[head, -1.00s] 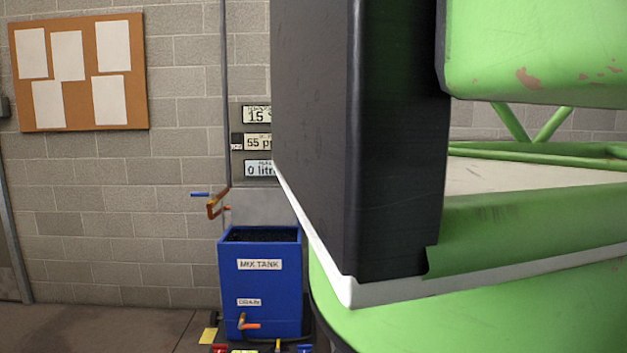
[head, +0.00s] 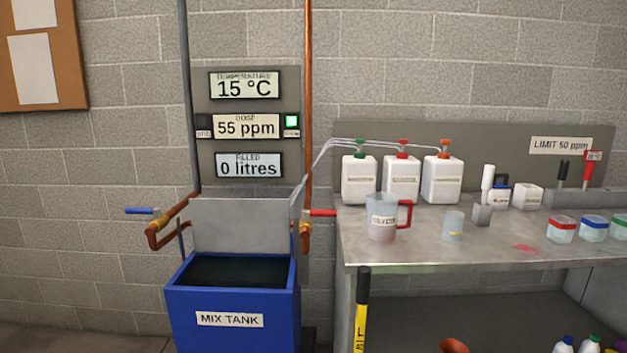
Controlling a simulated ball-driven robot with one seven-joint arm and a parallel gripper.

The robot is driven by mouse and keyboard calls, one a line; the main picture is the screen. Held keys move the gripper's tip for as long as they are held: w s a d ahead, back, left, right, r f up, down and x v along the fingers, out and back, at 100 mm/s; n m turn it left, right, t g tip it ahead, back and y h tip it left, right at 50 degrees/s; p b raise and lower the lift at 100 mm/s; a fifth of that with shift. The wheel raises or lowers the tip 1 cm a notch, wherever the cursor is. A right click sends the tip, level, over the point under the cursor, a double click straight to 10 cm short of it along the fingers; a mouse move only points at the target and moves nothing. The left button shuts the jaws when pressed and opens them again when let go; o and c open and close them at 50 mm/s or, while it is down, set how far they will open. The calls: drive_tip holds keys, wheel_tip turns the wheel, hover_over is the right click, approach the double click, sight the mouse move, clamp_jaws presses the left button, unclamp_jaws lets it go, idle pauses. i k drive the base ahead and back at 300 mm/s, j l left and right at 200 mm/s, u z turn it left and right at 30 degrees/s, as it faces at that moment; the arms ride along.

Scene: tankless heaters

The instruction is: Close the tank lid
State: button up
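The blue mix tank (head: 230,322) stands against the block wall, left of centre in the head view. Its top is open and its dark inside shows. A flat grey metal panel (head: 240,226) stands upright at the tank's back edge and looks like the lid, raised. Whether it is hinged there cannot be told. The tank's lower part is cut off by the frame. My gripper is not in view.
Pipes with a blue-handled valve (head: 140,211) and a red-handled valve (head: 320,213) flank the panel. Readouts (head: 246,127) hang above. A metal bench (head: 480,245) with jugs and containers stands at right. A yellow-and-black pole (head: 361,312) rises in front of it.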

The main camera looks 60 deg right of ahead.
sight(229, 225)
drive_tip(key=l+z, duration=0.2)
drive_tip(key=l, duration=0.55)
drive_tip(key=l+z, duration=0.15)
drive_tip(key=l, duration=0.55)
drive_tip(key=i+j+z, duration=0.2)
drive_tip(key=j, duration=0.2)
